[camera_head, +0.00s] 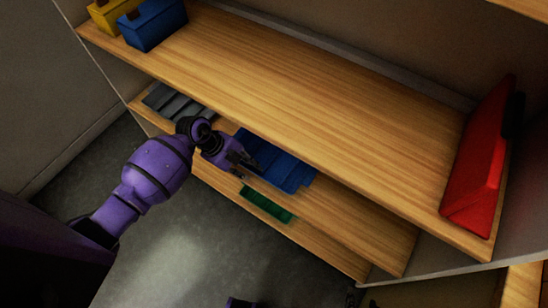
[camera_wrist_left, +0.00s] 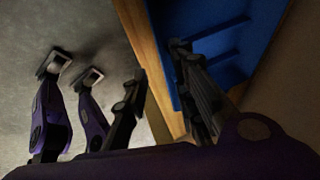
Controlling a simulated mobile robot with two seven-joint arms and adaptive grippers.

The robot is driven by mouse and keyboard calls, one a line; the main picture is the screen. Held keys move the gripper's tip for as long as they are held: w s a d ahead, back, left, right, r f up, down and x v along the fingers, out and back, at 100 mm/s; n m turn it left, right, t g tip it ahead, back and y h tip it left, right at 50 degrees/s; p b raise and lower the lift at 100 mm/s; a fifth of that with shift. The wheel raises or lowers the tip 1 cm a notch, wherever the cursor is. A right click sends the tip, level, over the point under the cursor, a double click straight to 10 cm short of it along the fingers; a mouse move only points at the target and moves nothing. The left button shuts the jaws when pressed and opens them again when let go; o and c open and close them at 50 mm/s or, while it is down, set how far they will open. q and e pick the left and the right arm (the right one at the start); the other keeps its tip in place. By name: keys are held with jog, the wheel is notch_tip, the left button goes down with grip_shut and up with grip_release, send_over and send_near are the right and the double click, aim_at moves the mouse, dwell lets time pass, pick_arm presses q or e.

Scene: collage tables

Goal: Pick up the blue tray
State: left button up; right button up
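The blue tray (camera_head: 290,172) lies on the middle shelf in the head view, near the shelf's front edge and partly under the top shelf. Its near left end is partly covered by my left gripper (camera_head: 246,161). In the left wrist view the blue tray (camera_wrist_left: 220,28) fills the upper right. There my left gripper (camera_wrist_left: 158,62) has its fingers apart, one in front of the tray and one over the shelf edge side. I cannot tell if a finger touches the tray.
Grey trays (camera_head: 178,101) lie left on the middle shelf, and a green tray (camera_head: 266,203) on the lower shelf. Blue (camera_head: 153,27) and yellow (camera_head: 108,15) bins and a red object (camera_head: 479,165) stand on the top shelf (camera_head: 300,90), which overhangs the tray. The floor (camera_head: 190,245) in front is clear.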

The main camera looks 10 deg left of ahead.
pick_arm(q)
jog(key=x, duration=0.6)
jog(key=shift+d+r+b, duration=0.15)
jog(key=shift+d+b, duration=0.15)
grip_shut()
jog(key=shift+r, duration=0.1)
